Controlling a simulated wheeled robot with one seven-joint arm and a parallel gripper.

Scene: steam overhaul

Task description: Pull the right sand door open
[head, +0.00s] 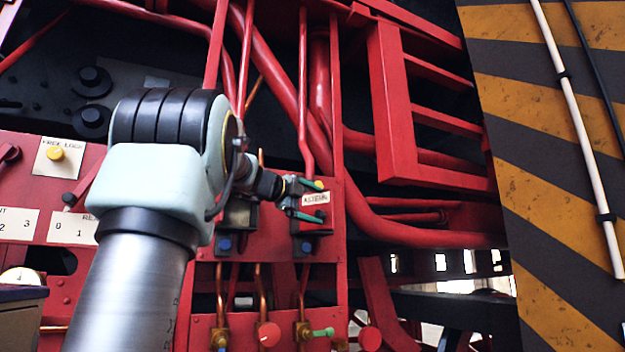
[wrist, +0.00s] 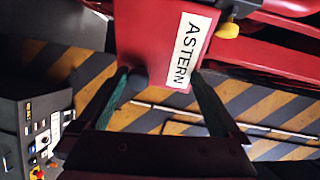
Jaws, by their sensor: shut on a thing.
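The right sand door is a red panel with a white ASTERN label (head: 316,198); it fills the top middle of the wrist view (wrist: 148,38). My gripper (head: 308,200) reaches it from the left. Its two green fingers lie on opposite sides of the red panel in the wrist view (wrist: 163,98), shut on it. A dark box with a blue knob (head: 306,247) is just below the panel. I cannot tell how far the door is swung.
A similar dark box with a blue knob (head: 224,245) stands to the left, partly behind my arm. Red pipes (head: 308,90) run close above. A red frame (head: 390,100) is at the right. A striped wall (head: 560,200) stands far right.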

